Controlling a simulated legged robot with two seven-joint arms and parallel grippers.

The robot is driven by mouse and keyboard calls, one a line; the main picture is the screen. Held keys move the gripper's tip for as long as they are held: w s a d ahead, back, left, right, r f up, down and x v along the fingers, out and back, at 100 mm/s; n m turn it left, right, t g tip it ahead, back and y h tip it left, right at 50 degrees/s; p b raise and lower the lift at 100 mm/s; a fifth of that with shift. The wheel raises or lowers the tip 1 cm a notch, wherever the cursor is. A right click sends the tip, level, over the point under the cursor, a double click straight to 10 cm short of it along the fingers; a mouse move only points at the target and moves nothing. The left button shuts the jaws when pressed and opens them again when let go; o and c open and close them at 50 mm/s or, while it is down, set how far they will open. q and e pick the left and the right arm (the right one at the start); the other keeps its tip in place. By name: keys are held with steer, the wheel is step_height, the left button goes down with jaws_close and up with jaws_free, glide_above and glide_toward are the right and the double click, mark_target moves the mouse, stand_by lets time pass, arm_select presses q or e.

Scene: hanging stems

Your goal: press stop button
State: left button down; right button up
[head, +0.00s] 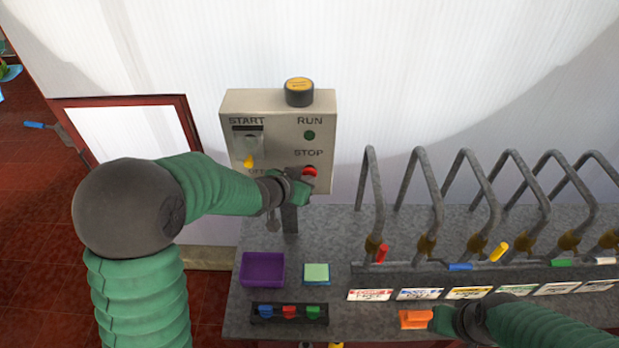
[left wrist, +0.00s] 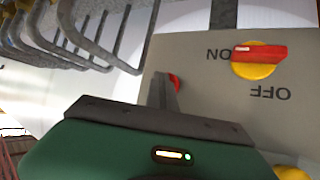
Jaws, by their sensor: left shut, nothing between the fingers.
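The grey control box (head: 278,140) stands at the back of the table, with START, RUN and STOP labels. The red stop button (head: 310,171) is under the STOP label. My left gripper (head: 304,184) is shut and empty, right at the lower part of the button; I cannot tell whether it touches. In the left wrist view the red button (left wrist: 175,82) shows partly behind the grey finger (left wrist: 162,94). My right gripper (head: 440,319) is low by the table's front edge, beside an orange object (head: 414,319); whether it grips it is unclear.
A yellow-topped knob (head: 299,91) is on the box. A purple tray (head: 262,270), a green sponge-like block (head: 316,273) and a dark rack of coloured pieces (head: 289,312) are in front. Bent grey stems (head: 372,200) fill the right side.

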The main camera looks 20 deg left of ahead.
arm_select(q)
steer(key=s, duration=0.2)
steer(key=s+d+b, duration=0.1)
steer(key=s, duration=0.2)
steer(key=shift+s+d, duration=0.3)
steer(key=shift+d, duration=0.05)
steer(key=shift+w, duration=0.15)
